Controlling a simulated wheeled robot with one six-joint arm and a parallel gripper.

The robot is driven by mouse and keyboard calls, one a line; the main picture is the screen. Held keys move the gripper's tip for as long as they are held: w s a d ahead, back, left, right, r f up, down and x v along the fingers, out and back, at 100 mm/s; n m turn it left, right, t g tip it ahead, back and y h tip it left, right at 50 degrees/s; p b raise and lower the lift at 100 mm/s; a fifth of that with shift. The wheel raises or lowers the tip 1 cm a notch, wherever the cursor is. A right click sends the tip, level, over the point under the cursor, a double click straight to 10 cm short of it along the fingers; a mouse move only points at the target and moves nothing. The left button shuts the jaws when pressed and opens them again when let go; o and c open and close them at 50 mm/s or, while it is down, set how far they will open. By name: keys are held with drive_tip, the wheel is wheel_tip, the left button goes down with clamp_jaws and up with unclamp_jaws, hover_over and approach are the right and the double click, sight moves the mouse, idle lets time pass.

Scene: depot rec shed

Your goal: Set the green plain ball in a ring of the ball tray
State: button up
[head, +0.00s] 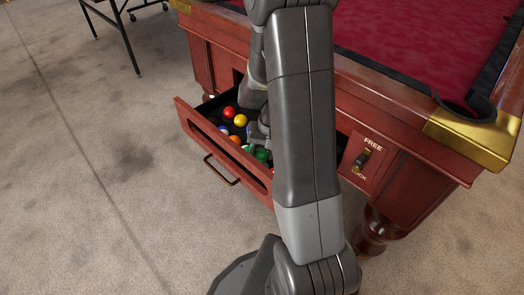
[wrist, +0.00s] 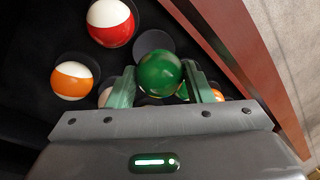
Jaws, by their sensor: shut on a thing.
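The green plain ball (wrist: 160,74) sits between the two fingers of my gripper (wrist: 160,84) in the wrist view, and the gripper is shut on it. An empty dark round ring (wrist: 152,42) shows just beyond the ball. In the head view the green ball (head: 262,155) is partly hidden by my arm, inside the open drawer (head: 222,150).
A red-striped ball (wrist: 110,22) and an orange-striped ball (wrist: 72,80) lie in the tray to the left. More balls are partly hidden behind my fingers. The drawer's wooden wall (wrist: 228,50) runs close on the right. The pool table (head: 400,110) stands above the drawer.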

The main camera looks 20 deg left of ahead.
sight(262, 159)
drive_tip(key=shift+f+b, duration=1.5)
drive_tip(key=shift+f, duration=0.55)
idle(0.6)
drive_tip(key=o, duration=1.1)
drive_tip(key=shift+o, duration=0.2)
wheel_tip(262, 159, up, 14)
drive_tip(key=w+d+p, duration=0.1)
drive_tip(key=d+p, duration=0.1)
drive_tip(key=p, duration=0.2)
drive_tip(key=shift+d+f+p, duration=0.2)
drive_tip(key=shift+p, duration=0.15)
